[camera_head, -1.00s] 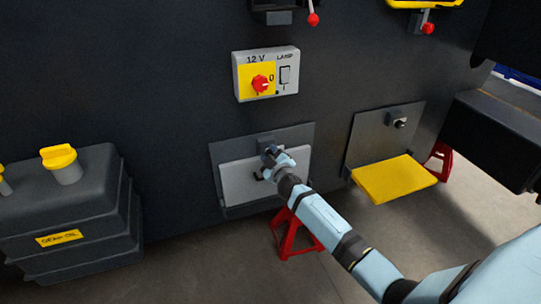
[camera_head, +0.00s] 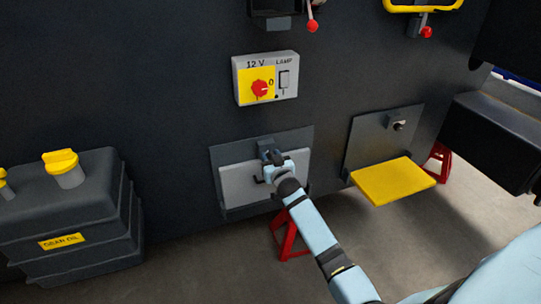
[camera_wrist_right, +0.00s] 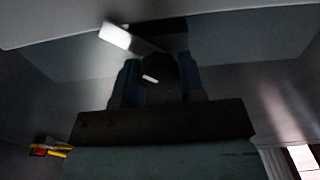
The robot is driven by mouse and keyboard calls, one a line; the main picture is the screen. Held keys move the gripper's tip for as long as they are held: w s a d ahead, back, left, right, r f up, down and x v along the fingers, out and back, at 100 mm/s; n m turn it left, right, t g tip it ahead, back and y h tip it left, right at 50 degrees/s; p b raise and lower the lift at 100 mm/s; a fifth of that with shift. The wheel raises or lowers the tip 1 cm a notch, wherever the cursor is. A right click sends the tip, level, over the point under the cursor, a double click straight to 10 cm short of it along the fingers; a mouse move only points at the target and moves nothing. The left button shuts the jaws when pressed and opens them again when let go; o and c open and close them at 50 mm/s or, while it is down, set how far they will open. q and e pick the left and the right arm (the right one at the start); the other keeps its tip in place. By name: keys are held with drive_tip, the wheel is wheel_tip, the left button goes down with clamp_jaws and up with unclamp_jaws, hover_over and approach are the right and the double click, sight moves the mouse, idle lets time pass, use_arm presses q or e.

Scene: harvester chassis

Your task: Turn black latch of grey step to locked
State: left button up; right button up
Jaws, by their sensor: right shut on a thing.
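The grey step (camera_head: 236,184) is folded up flat against its dark backing plate (camera_head: 298,142) in the head view. My right gripper (camera_head: 269,157) is at the top middle of the step, just below a dark block (camera_head: 265,143). In the right wrist view, the two bluish fingers (camera_wrist_right: 158,84) are closed around a dark piece (camera_wrist_right: 160,68), which appears to be the black latch. The gripper covers most of the latch in the head view, so its exact angle cannot be told. My left gripper is not in view.
A yellow step (camera_head: 394,180) is folded down at the right. A 12 V switch panel (camera_head: 266,78) is above the grey step. A gear oil tank (camera_head: 66,215) stands at the left. A red stand (camera_head: 288,236) is below the step.

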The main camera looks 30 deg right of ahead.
drive_tip(key=shift+r+m+p, duration=0.15)
drive_tip(key=shift+m+p, duration=0.15)
drive_tip(key=shift+m, duration=0.2)
drive_tip(key=m+p, duration=0.1)
drive_tip(key=m, duration=0.1)
drive_tip(key=shift+m+p, duration=0.3)
drive_tip(key=shift+p, duration=0.05)
drive_tip(key=shift+d+m+p, duration=0.1)
drive_tip(key=shift+m+p, duration=0.4)
drive_tip(key=shift+m, duration=0.4)
drive_tip(key=shift+m+p, duration=0.35)
drive_tip(key=shift+m, duration=0.45)
drive_tip(key=shift+m+p, duration=0.35)
drive_tip(key=shift+m, duration=0.65)
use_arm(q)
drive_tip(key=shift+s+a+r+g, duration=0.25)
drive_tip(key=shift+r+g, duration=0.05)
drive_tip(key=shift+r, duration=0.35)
use_arm(e)
drive_tip(key=shift+f, duration=0.2)
drive_tip(key=o, duration=0.9)
drive_tip(key=shift+o, duration=0.2)
